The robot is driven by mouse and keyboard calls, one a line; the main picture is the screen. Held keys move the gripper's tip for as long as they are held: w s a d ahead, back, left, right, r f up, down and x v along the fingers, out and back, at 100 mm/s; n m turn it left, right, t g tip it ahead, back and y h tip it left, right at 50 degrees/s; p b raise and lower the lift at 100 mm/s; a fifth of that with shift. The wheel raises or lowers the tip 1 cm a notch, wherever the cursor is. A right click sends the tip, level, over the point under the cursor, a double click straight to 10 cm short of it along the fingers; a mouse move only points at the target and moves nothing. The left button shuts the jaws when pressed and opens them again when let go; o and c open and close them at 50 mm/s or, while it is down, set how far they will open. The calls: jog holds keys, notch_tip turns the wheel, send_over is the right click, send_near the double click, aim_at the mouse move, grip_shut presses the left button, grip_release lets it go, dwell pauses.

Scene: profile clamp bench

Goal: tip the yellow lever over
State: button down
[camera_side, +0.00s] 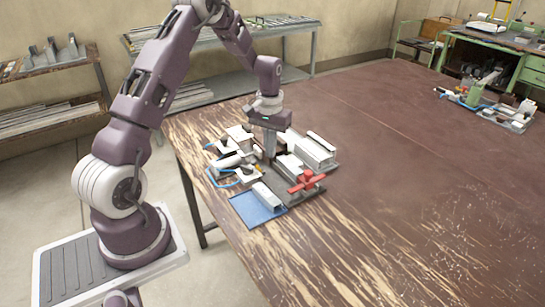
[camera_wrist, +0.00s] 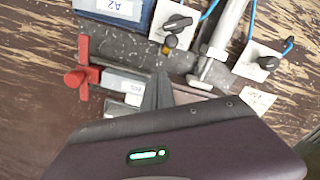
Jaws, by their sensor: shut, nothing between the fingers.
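My gripper (camera_side: 270,156) is shut and empty, pointing straight down over the clamp bench in the side view. Its fingers also show in the wrist view (camera_wrist: 158,76), close together. A small yellow-orange part (camera_side: 258,167), likely the yellow lever, shows just left of and below the fingertips in the side view. In the wrist view a small yellow tip (camera_wrist: 171,40) sits beyond the fingertips, beside a black knob. Most of the lever's length cannot be made out. I cannot tell whether the fingers touch anything.
A red clamp handle (camera_side: 306,182) stands at the right of the fixture and shows left in the wrist view (camera_wrist: 83,76). A blue plate (camera_side: 257,206) lies in front. White blocks with black knobs and blue hoses crowd the left side.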

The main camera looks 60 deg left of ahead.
jog(key=shift+w+r, duration=0.2)
jog(key=shift+r, duration=1.2)
jog(key=shift+w+r, duration=0.15)
jog(key=shift+r, duration=1.2)
jog(key=s+d+r+m+t, duration=0.1)
jog(key=s+d+r, duration=0.3)
jog(key=d+r, duration=0.25)
jog(key=s+d+r+m+t, duration=0.1)
jog(key=s+d+r+m, duration=0.1)
jog(key=s+d+r, duration=0.35)
jog(key=s+d+r+m+t, duration=0.1)
jog(key=s+d+r, duration=0.1)
jog(key=s+d, duration=0.3)
jog(key=s+d+r+m+t, duration=0.2)
jog(key=s+d, duration=0.3)
jog(key=s, duration=0.6)
jog(key=shift+s+r+t, duration=0.25)
jog(key=shift+r+t, duration=0.05)
jog(key=shift+r, duration=0.35)
